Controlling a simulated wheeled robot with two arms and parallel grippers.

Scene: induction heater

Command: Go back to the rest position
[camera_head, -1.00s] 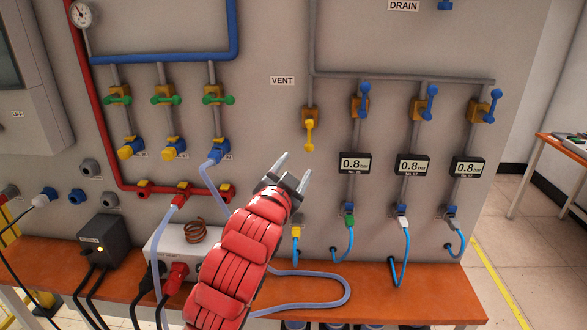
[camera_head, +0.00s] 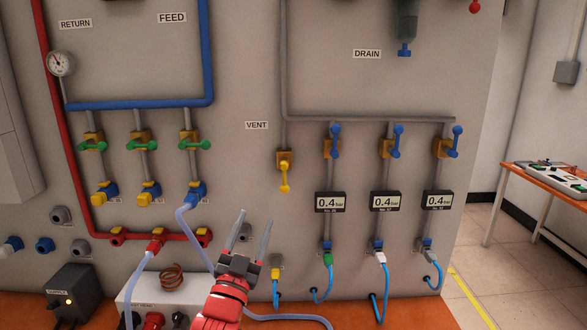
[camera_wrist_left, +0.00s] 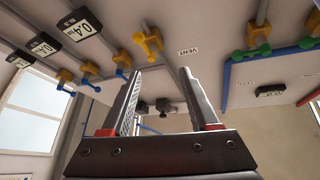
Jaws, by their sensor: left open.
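My left gripper (camera_head: 252,232) is in the lower middle of the head view, its red arm coming up from the bottom edge. Its two fingers are apart with nothing between them, in front of the grey panel (camera_head: 262,60). In the left wrist view the same fingers (camera_wrist_left: 155,95) stand open and empty, with the panel beyond them. The yellow vent valve (camera_head: 285,175) is up and to the right of the fingers, apart from them. My right gripper is in neither view.
Three gauges read 0.4 bar, one being the left gauge (camera_head: 329,201). Blue-handled valves (camera_head: 397,140) sit above them. A pale hose (camera_head: 187,225) hangs left of the gripper. The white box with a copper coil (camera_head: 172,277) is at lower left. A side table (camera_head: 548,181) stands at right.

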